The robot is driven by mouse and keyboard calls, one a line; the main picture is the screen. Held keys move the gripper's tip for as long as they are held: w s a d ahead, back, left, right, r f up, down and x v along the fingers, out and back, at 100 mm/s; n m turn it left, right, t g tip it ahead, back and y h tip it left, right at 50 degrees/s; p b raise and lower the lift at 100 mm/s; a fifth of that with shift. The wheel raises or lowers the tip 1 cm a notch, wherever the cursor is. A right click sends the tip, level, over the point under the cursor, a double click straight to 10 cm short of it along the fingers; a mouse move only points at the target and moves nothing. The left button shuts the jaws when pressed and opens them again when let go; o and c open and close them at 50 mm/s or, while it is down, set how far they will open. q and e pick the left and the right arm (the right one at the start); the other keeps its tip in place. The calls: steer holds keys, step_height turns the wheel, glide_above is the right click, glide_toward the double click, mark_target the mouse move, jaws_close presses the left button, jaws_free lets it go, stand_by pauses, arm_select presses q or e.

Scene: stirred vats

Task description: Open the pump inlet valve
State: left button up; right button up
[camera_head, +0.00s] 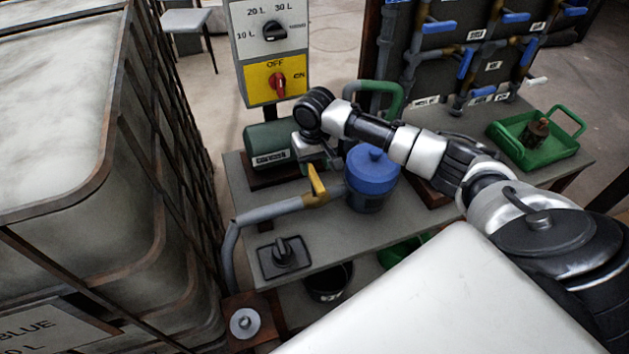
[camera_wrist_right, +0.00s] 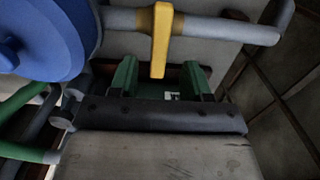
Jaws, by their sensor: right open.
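The pump inlet valve has a yellow lever (camera_head: 317,184) on a grey pipe (camera_head: 270,211) that runs along the bench beside a blue-lidded pot. The lever stands crosswise to the pipe. In the right wrist view the lever (camera_wrist_right: 161,40) hangs down from the pipe (camera_wrist_right: 215,27), its free end in line with the gap between my fingers. My right gripper (camera_head: 316,156) is open and close to the lever's free end; its two green fingers (camera_wrist_right: 160,78) show apart. I see no contact, and the exact distance is unclear. My left gripper is out of view.
The blue-lidded pot (camera_head: 372,175) and green pump (camera_head: 268,146) flank the lever. A black rotary knob (camera_head: 286,255) lies at the bench front. A control panel (camera_head: 275,83) stands behind. A caged tank (camera_head: 90,200) fills the left. A green tray (camera_head: 570,150) sits right.

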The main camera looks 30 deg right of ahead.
mark_target(315, 177)
step_height(315, 177, down, 7)
steer(key=shift+f, duration=0.15)
jaws_close()
stand_by(0.4)
